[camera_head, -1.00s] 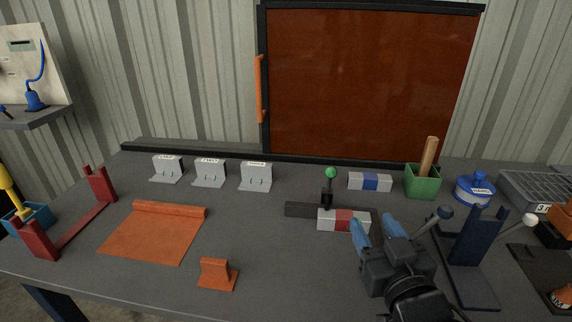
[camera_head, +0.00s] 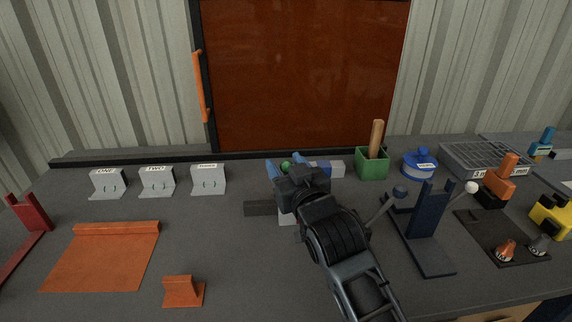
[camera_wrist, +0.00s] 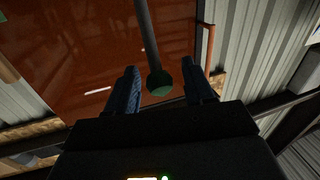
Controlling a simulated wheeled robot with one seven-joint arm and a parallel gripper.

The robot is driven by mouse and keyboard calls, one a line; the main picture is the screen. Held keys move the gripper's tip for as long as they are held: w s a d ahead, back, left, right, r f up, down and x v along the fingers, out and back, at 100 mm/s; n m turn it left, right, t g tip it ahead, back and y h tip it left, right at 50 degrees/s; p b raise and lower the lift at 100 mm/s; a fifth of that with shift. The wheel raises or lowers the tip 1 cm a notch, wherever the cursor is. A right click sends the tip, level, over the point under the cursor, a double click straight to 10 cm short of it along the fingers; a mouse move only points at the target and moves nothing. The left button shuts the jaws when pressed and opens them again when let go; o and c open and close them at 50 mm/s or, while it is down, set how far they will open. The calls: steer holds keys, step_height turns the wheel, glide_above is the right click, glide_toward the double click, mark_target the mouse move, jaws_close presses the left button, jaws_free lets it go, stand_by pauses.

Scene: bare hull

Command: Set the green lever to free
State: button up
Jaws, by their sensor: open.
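The green lever's ball knob (camera_head: 286,166) shows behind my gripper in the head view. In the wrist view the green knob (camera_wrist: 160,84) on its dark rod lies between my two blue fingers, with space on both sides. My gripper (camera_head: 298,167) is open around the knob; its fingers also show in the wrist view (camera_wrist: 160,92). The lever's dark base (camera_head: 260,208) shows at its left end; the rest is hidden by my arm. A grey-and-blue block (camera_head: 337,169) sits behind the lever. A light block (camera_head: 287,218) in front is mostly hidden.
A green box (camera_head: 372,164) with a wooden handle and a blue round lidded thing (camera_head: 419,166) stand to the right. A dark blue stand (camera_head: 425,230) is right of my arm. Grey brackets (camera_head: 157,182) and an orange mat (camera_head: 103,257) lie left.

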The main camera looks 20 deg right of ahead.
steer(key=shift+c, duration=0.3)
jaws_close()
stand_by(0.4)
